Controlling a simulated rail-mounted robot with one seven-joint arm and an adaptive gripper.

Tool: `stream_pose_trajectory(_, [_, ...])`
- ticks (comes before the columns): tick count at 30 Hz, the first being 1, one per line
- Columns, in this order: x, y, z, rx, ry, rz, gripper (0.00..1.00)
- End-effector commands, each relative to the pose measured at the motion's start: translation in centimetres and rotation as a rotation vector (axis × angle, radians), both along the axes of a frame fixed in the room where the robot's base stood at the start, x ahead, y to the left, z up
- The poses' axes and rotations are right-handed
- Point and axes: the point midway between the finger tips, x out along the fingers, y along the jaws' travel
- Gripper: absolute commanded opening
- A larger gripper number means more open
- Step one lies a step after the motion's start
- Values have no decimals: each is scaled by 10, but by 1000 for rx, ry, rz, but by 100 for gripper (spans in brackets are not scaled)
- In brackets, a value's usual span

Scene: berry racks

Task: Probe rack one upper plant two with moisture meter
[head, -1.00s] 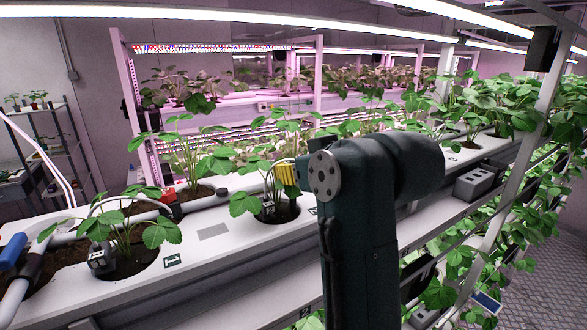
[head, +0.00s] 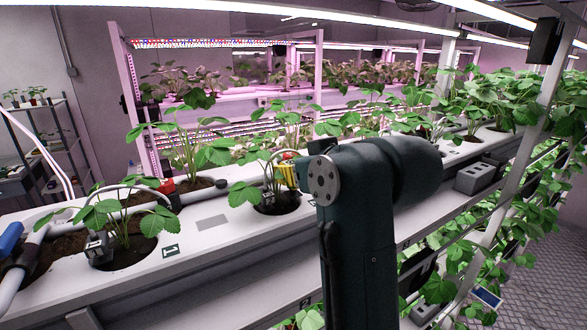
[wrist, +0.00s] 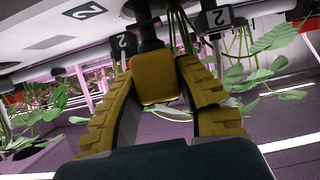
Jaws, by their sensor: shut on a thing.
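The moisture meter's yellow body (wrist: 157,78) is between my gripper's ridged yellow fingers (wrist: 160,95) in the wrist view, with a dark stem running from it toward the top of the picture. My gripper is shut on it. In the head view, a yellow part (head: 287,175) shows beside the plant (head: 272,172) in the second round opening (head: 285,207) of the white upper trough, just left of my arm. My arm hides most of the gripper there. I cannot tell whether the meter's tip touches soil. A "2" sign (wrist: 122,43) stands close by in the wrist view.
A plant (head: 120,217) marked by a "1" label (head: 171,251) is at the near left. A white arched tube (head: 135,189) and grey pipe (head: 60,215) run along the trough. More plants (head: 480,100) crowd the right. A grey block (head: 474,180) sits on the lower ledge.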

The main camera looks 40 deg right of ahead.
Motion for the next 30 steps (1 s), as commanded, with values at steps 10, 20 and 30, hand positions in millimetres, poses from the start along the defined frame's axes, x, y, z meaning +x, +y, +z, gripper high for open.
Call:
stream_pose_trajectory(10, [0,0,-11,0,-1,0,0])
stream_pose_trajectory(20, [0,0,-12,0,-1,0,58])
stream_pose_trajectory(30, [0,0,-12,0,1,0,83])
